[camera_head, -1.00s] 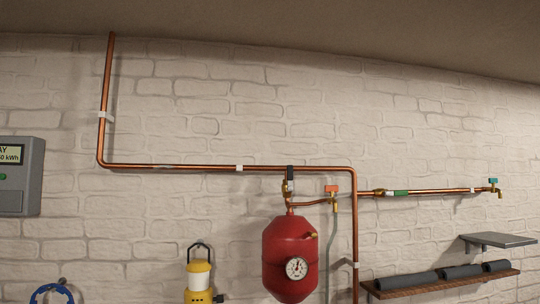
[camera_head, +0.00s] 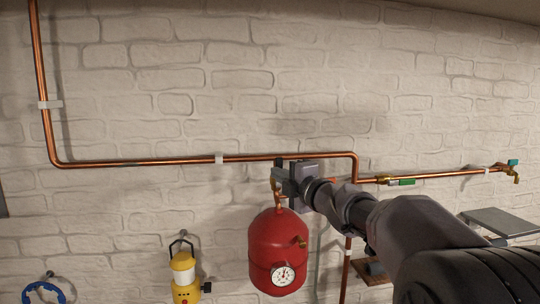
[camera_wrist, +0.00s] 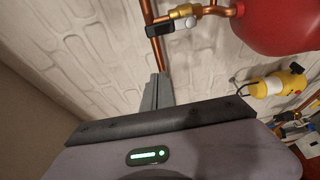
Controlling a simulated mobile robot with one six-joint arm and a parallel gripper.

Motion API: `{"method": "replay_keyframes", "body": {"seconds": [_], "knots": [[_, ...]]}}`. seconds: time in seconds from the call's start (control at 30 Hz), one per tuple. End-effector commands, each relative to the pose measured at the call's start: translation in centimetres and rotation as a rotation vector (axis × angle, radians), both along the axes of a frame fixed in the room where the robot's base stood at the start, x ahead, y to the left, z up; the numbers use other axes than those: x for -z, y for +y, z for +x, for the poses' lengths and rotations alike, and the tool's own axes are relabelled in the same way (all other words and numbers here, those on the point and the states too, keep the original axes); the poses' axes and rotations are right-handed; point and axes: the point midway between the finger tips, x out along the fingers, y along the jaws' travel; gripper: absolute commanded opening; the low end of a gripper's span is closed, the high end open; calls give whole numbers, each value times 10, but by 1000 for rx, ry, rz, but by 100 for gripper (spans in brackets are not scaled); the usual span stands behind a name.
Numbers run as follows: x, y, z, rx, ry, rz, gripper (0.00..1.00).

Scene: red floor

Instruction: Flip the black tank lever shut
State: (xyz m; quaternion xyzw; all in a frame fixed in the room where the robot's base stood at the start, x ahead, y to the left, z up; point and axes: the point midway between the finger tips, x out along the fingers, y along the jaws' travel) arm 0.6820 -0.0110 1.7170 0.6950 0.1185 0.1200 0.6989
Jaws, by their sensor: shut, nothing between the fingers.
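The black tank lever (camera_wrist: 160,30) shows in the wrist view, with a silver part at one end. It lies roughly along the brass valve (camera_wrist: 183,12) between the copper pipe and the red tank (camera_wrist: 285,18). In the head view the red tank (camera_head: 278,243) hangs below the horizontal pipe, and my gripper hides the lever. My gripper (camera_head: 281,181) is in front of the valve above the tank. In the wrist view my gripper's fingers (camera_wrist: 157,78) are shut together and empty, with their tips apart from the lever in the picture.
The copper pipe (camera_head: 130,163) runs along the white brick wall. A yellow lantern (camera_head: 183,270) hangs left of the tank. A green-handled valve (camera_head: 403,182) and a teal-handled tap (camera_head: 513,162) are at right, above a grey shelf (camera_head: 500,221). The wall above the pipe is clear.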

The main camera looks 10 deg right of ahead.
Motion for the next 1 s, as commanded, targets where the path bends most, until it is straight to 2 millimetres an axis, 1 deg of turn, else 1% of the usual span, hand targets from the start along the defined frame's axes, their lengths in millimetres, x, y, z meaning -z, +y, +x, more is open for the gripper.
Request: {"method": "replay_keyframes", "body": {"seconds": [0.17, 0.27, 0.67, 0.7, 0.73, 0.83, 1.0], "knots": [[0, 1, 2, 1, 1, 3, 0], [0, 4, 12, 0, 2, 3, 0], [-3, 33, 92, 1, 3, 4, 0], [-3, 31, 97, 3, 2, 3, 0], [-4, 22, 95, 5, 1, 4, 0], [-3, 7, 95, 5, 1, 4, 0], [-1, -6, 94, 4, 0, 4, 0]]}}
